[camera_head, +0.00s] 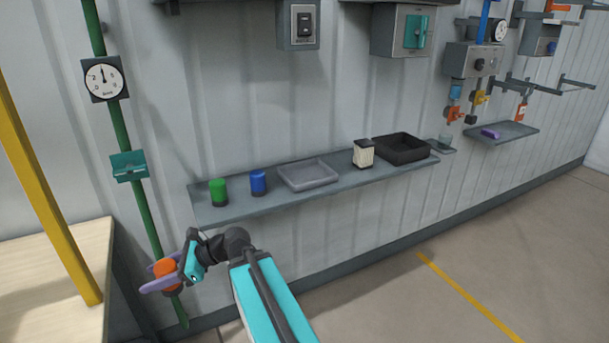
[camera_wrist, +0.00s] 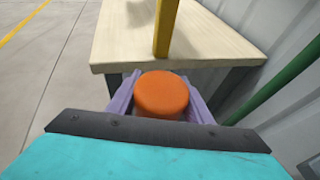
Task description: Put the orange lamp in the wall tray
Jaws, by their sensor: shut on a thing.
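The orange lamp (camera_head: 167,274) is a short cylinder held between the purple fingers of my gripper (camera_head: 160,275), in the air in front of the wall and beside the wooden table. In the wrist view the lamp (camera_wrist: 162,95) shows its round orange top, with my gripper (camera_wrist: 162,103) shut on its sides. Two trays stand on the wall shelf (camera_head: 225,212): a grey shallow one (camera_head: 308,176) near the middle and a black deeper one (camera_head: 402,148) at the right. Both look empty. I cannot tell which is the wall tray.
A green lamp (camera_head: 218,192), a blue lamp (camera_head: 258,182) and a cream ribbed box (camera_head: 363,153) stand on the shelf. A green pipe (camera_head: 122,140) with a gauge (camera_head: 104,78) runs down behind my gripper. A wooden table (camera_head: 60,280) with a yellow post (camera_head: 45,195) is at the left.

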